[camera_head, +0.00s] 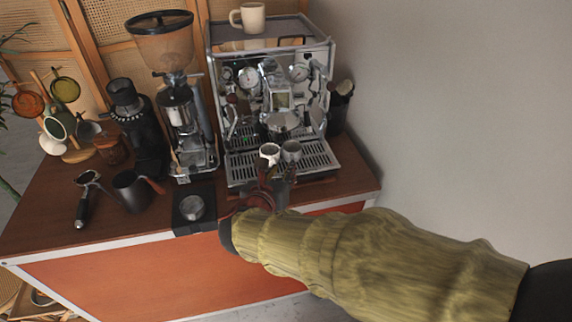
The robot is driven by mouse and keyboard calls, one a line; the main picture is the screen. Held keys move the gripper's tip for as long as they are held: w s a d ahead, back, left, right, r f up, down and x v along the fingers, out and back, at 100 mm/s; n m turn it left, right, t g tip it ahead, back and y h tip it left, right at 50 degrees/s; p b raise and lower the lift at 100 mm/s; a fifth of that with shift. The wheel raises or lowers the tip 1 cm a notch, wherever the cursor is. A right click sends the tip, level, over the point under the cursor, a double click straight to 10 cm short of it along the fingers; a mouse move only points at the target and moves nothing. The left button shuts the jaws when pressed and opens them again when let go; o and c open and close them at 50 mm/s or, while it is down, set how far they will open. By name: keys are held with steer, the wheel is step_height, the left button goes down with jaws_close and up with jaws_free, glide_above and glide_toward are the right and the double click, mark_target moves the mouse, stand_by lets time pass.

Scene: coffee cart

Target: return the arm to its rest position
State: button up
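My arm, in a yellow-olive sleeve, reaches in from the lower right across the front of the coffee cart. My gripper (270,178) is at its far end, dark and reddish, just in front of the espresso machine's drip tray (313,160). A white cup (270,152) and a grey metal cup (291,150) stand on the tray right behind the fingertips. The fingers are small and overlap the tray edge and the cups in this view. I cannot tell whether they are apart or closed, or whether they touch a cup.
The espresso machine (322,50) carries a beige mug (250,17) on top. A grinder (180,115), a black pitcher (130,192), a portafilter (84,198), a tamping mat (182,225) and a mug tree (78,156) stand to the left. A wall is at right; space before the cart is clear.

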steer(key=v, duration=0.3)
steer(key=shift+s+r, duration=0.1)
steer(key=shift+s, duration=0.1)
steer(key=s+d+f+m+g, duration=0.4)
steer(key=s+d+m, duration=0.2)
steer(key=m, duration=0.3)
steer(key=s+d+f+m+g, duration=0.45)
steer(key=s+m, duration=0.25)
steer(key=m, duration=0.3)
steer(key=s+d+r+m+y, duration=0.2)
steer(key=s+d+r+m, duration=0.6)
steer(key=d+m, duration=0.4)
steer(key=r+m, duration=0.1)
steer(key=m, duration=0.3)
steer(key=shift+d+r+t+y+p, duration=0.3)
steer(key=shift+r+t+y+p, duration=0.05)
steer(key=shift+y, duration=0.05)
